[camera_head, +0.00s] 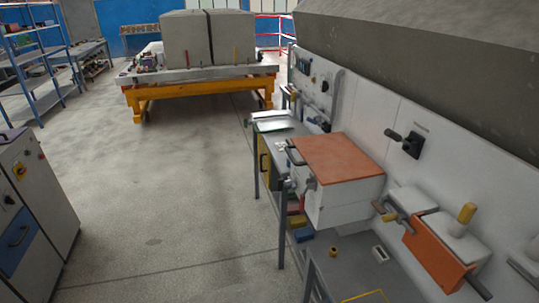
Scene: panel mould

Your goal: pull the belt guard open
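I cannot tell for certain which part is the belt guard. My gripper is not in view.
A grey bench (353,262) runs along the panel, with small bins beneath. A black lever (404,142) sticks out from the panel. A cabinet (28,220) stands at left. A yellow stand (200,88) holds concrete blocks at the back. The floor between is clear.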

